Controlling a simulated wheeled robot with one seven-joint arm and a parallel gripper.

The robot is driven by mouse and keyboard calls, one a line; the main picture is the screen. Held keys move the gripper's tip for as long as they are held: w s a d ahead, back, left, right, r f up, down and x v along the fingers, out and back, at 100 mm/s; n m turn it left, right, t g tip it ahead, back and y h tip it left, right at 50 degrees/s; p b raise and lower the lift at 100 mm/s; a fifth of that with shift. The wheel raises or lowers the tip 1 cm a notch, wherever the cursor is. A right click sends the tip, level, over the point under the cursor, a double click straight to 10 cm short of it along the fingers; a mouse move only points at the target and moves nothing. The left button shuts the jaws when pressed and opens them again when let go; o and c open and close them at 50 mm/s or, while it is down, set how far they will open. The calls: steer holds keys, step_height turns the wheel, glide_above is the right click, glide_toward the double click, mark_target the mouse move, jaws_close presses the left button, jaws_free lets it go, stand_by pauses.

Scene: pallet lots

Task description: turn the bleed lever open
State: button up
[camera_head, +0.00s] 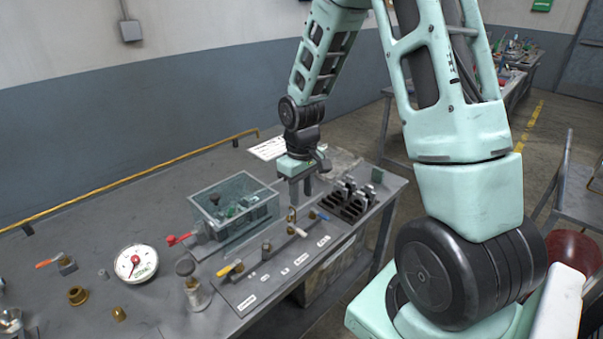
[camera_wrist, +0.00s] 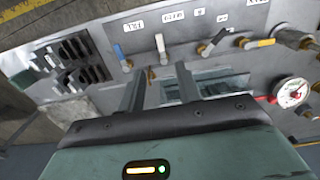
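A valve panel on the workbench carries a row of levers: a yellow lever (camera_head: 229,268), a white lever (camera_head: 298,231) and a blue lever (camera_head: 318,215). In the wrist view the white lever (camera_wrist: 161,45) stands ahead of my gripper, between the blue lever (camera_wrist: 118,52) and a dark-handled lever (camera_wrist: 216,38). Labels lie by the levers, but I cannot read surely which one says bleed. My gripper (camera_wrist: 163,74) is open, its two fingers apart with nothing between them. In the head view my gripper (camera_head: 301,196) hangs above the bench behind the panel, apart from the levers.
A clear-walled box (camera_head: 234,203) with a red handle (camera_head: 178,240) stands left of my gripper. A rack of black slots (camera_head: 348,201) is close on the right. A round gauge (camera_head: 136,262) and brass fittings (camera_head: 78,295) lie left. The bench's back left is largely clear.

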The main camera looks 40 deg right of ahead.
step_height(320, 180, up, 6)
steer(key=shift+f, duration=0.1)
stand_by(0.6)
